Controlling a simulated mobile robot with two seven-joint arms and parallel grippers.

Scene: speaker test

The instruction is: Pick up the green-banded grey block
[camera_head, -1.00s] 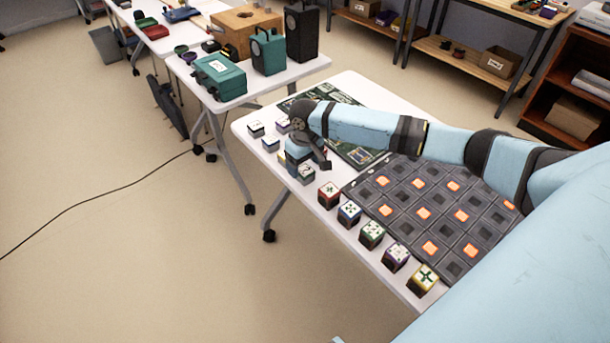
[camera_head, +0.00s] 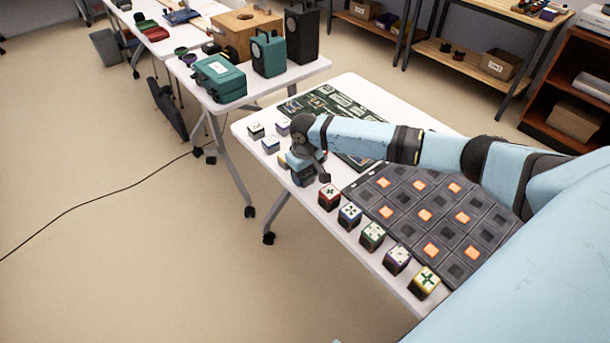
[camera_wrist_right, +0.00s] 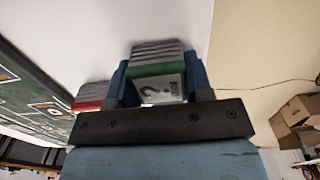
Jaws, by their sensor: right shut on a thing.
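The green-banded grey block (camera_wrist_right: 157,68) sits between the two blue fingers of my right gripper (camera_wrist_right: 159,80) in the right wrist view. The fingers are shut on its sides, and its face with a dark symbol points toward the camera. In the head view my right gripper (camera_head: 304,176) is low over the near-left part of the white table (camera_head: 390,98) and hides the block there. I cannot tell whether the block touches the table. My left gripper is not in view.
A red-banded grey block (camera_wrist_right: 90,97) is close beside the gripper. Several dark blocks with coloured bands, such as a red one (camera_head: 329,197), line the table's front edge. A dark grid tray (camera_head: 390,226) and a green board (camera_head: 325,100) lie behind.

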